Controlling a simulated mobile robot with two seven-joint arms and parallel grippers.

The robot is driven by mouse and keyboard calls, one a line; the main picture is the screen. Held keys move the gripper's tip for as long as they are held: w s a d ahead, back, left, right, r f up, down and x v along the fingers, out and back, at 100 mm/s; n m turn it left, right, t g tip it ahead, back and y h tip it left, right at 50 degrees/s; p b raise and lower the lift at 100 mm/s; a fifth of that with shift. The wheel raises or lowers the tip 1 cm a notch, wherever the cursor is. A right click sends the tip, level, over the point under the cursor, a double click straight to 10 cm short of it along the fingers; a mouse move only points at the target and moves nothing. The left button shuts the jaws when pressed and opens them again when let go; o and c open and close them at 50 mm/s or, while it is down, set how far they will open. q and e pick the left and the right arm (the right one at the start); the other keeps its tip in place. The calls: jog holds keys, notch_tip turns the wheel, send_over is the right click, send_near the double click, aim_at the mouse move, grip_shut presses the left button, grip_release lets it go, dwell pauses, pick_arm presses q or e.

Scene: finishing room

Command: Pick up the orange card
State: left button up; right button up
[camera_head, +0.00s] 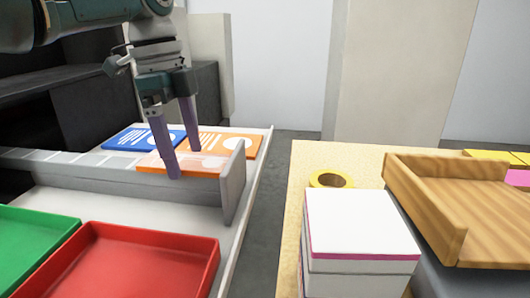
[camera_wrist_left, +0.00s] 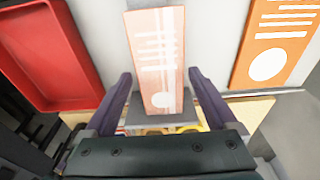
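A pale orange card (camera_head: 212,163) with white print lies on a light grey surface beside a short grey upright wall. In the left wrist view the pale orange card (camera_wrist_left: 158,50) lies lengthwise, its near end reaching between the fingers. My left gripper (camera_head: 184,163) is open, pointing down over this card. In the left wrist view its fingers (camera_wrist_left: 160,77) stand apart on either side of the card; I cannot tell whether they touch it. A brighter orange card (camera_head: 238,142) lies just behind, and it also shows at right in the left wrist view (camera_wrist_left: 272,45). My right gripper is not in view.
A blue card (camera_head: 135,138) lies left of the orange ones. The grey upright wall (camera_head: 234,182) stands close to the gripper. Red (camera_head: 140,265) and green (camera_head: 30,240) trays are in front. A table at right holds white boxes (camera_head: 350,225), yellow tape (camera_head: 330,180) and a wooden tray (camera_head: 440,215).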

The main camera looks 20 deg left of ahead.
pick_arm(q)
jog(key=c, duration=1.1)
jog(key=shift+o, duration=0.2)
